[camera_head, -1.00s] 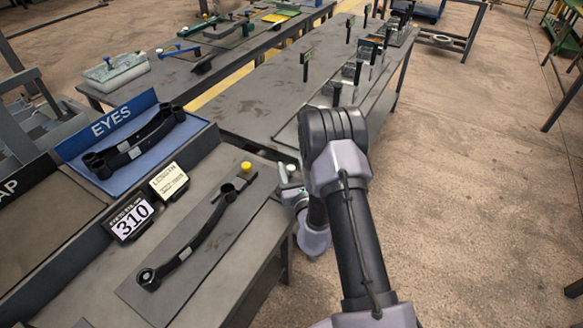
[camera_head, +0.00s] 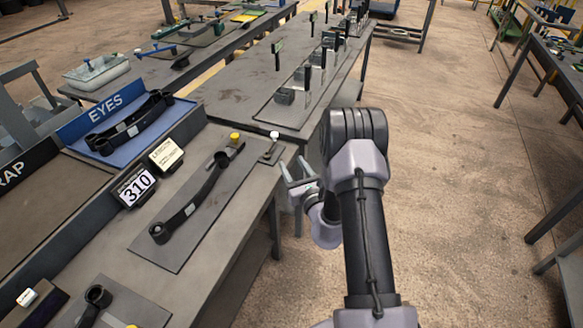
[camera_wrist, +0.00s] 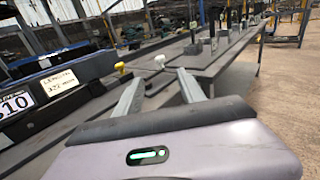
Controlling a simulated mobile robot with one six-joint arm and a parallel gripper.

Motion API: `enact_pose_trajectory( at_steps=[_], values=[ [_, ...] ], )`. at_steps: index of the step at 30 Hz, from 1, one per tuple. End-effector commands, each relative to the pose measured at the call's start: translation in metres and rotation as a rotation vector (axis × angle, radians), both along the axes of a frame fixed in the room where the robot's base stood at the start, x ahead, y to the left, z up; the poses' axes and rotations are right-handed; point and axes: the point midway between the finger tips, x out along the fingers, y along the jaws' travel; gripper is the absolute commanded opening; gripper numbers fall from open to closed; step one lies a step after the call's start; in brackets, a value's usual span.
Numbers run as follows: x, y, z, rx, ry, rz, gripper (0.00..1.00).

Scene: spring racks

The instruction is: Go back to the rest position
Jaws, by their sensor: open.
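My gripper (camera_head: 301,180) is off the right edge of the near bench in the head view, with its two fingers apart. The fingers also show in the wrist view (camera_wrist: 160,92), spread with nothing between them. A black spring arm (camera_head: 190,205) with an eye at each end lies on a grey plate (camera_head: 178,258) on the near bench. A yellow knob (camera_head: 235,138) stands at the plate's far end. A small white-topped lever (camera_head: 272,147) lies near the bench's far right corner, a little left of my fingers.
A blue tray marked EYES (camera_head: 75,128) holds black spring arms. A 310 card (camera_head: 135,187) stands beside it. A long bench (camera_head: 240,95) with upright black holders runs behind. Another table (camera_head: 565,75) is at the far right. The floor (camera_head: 450,150) between is open.

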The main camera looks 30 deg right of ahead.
Motion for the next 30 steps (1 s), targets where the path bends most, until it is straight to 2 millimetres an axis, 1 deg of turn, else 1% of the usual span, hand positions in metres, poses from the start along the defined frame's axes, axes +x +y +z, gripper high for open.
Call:
enact_pose_trajectory(
  at_steps=[7, 8, 10, 11, 13, 14, 15, 16, 17, 18, 20, 21, 23, 24, 25, 26, 27, 29, 30],
  values=[
    [0.000, 0.001, 0.001, 0.000, 0.000, 0.002, 0.47],
    [0.001, 0.003, 0.003, -0.001, -0.003, 0.011, 0.47],
    [0.007, 0.021, 0.021, -0.010, -0.018, 0.076, 0.47],
    [0.010, 0.034, 0.035, -0.019, -0.027, 0.127, 0.47],
    [0.014, 0.081, 0.078, -0.057, -0.056, 0.297, 0.47],
    [0.012, 0.106, 0.099, -0.082, -0.068, 0.387, 0.47],
    [0.004, 0.141, 0.126, -0.126, -0.081, 0.511, 0.47],
    [-0.005, 0.166, 0.144, -0.163, -0.088, 0.604, 0.47],
    [-0.017, 0.191, 0.161, -0.206, -0.092, 0.698, 0.47],
    [-0.038, 0.223, 0.181, -0.277, -0.095, 0.824, 0.47],
    [-0.080, 0.267, 0.204, -0.410, -0.093, 1.016, 0.47],
    [-0.114, 0.291, 0.215, -0.524, -0.086, 1.144, 0.47],
    [-0.173, 0.317, 0.223, -0.744, -0.064, 1.328, 0.47],
    [-0.213, 0.324, 0.222, -0.923, -0.041, 1.435, 0.47],
    [-0.240, 0.322, 0.219, -1.063, -0.021, 1.499, 0.47],
    [-0.263, 0.316, 0.215, -1.210, 0.002, 1.546, 0.47],
    [-0.287, 0.304, 0.209, -1.404, 0.034, 1.584, 0.47],
    [-0.312, 0.279, 0.205, -1.681, 0.079, 1.594, 0.47],
    [-0.321, 0.262, 0.204, -1.846, 0.106, 1.577, 0.47]
  ],
)
